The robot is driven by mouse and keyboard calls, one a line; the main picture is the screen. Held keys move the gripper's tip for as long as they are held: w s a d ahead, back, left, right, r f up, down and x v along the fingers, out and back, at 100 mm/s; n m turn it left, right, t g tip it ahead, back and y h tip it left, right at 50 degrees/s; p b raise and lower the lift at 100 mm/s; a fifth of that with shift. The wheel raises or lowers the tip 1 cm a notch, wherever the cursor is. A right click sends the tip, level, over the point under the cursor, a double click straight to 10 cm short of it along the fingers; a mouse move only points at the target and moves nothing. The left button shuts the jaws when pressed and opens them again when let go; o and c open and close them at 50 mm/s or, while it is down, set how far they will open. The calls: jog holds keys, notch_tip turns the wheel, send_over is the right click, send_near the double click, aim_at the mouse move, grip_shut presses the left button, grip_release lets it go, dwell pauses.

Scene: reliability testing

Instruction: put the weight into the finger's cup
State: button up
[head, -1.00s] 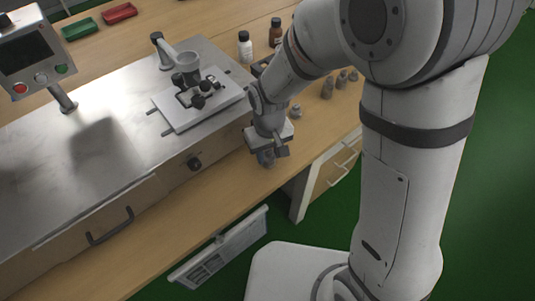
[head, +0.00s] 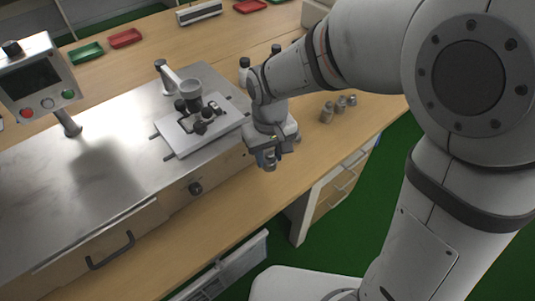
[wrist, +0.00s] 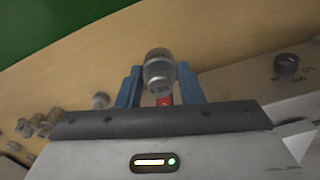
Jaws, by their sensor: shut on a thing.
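A grey metal weight (wrist: 158,75) is held between the blue fingers of my gripper (wrist: 160,88) in the wrist view. In the head view my gripper (head: 269,155) is over the front of the wooden bench, right of the steel machine, with the weight (head: 269,162) at its lower end. The finger's cup (head: 190,88) is a grey, open-topped cup above the white plate on the machine, to the left of and behind my gripper. The inside of the cup is too small to make out.
Several other weights (head: 327,112) stand on the bench to the right; one (wrist: 100,100) is close to my gripper in the wrist view. A bent post (head: 168,76) stands behind the cup. Dark-capped bottles (head: 244,68) are partly hidden behind my arm.

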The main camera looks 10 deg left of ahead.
jog(key=shift+f+b, duration=2.5)
jog(key=shift+f, duration=1.05)
